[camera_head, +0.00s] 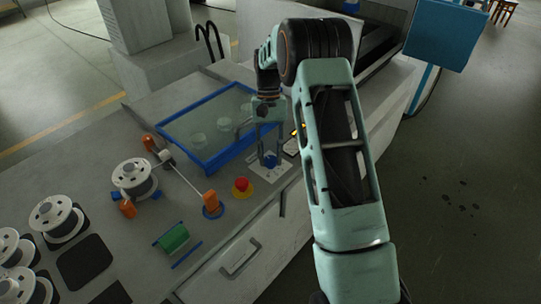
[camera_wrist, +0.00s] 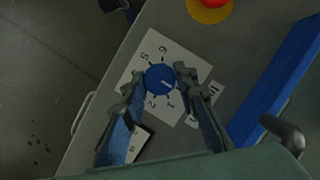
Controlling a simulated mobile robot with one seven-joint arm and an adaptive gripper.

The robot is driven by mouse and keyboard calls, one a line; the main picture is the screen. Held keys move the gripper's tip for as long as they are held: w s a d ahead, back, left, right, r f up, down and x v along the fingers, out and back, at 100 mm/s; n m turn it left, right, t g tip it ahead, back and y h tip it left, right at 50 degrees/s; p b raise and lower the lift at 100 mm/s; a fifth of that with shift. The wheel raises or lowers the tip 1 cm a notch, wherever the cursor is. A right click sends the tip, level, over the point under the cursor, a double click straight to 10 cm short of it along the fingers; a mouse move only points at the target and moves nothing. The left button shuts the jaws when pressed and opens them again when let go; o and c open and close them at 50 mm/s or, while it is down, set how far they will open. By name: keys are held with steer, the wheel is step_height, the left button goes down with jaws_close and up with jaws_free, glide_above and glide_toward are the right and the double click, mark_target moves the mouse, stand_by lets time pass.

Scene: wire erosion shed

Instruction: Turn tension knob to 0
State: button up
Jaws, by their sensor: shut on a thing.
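The tension knob (camera_wrist: 158,78) is a blue round knob with a short pale mark, on a white dial plate (camera_wrist: 187,50) with printed numbers. I can read 6, 5, 2 and 1; some of the scale is hidden by the fingers. The pale mark points toward the right finger, and I cannot tell which number it meets. My gripper (camera_wrist: 160,77) is shut on the knob, one finger on each side. In the head view my gripper (camera_head: 270,152) points down over the blue knob (camera_head: 270,161) and its white plate (camera_head: 264,175).
A red stop button (camera_head: 241,184) on a yellow base stands close to the plate. A blue-rimmed tray (camera_head: 222,161) lies behind it. Wire spools (camera_head: 134,178) and a green block (camera_head: 174,239) are to the left.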

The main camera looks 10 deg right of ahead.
stand_by(0.3)
steer(key=o, duration=1.1)
steer(key=shift+o, duration=0.2)
steer(key=v, duration=1.2)
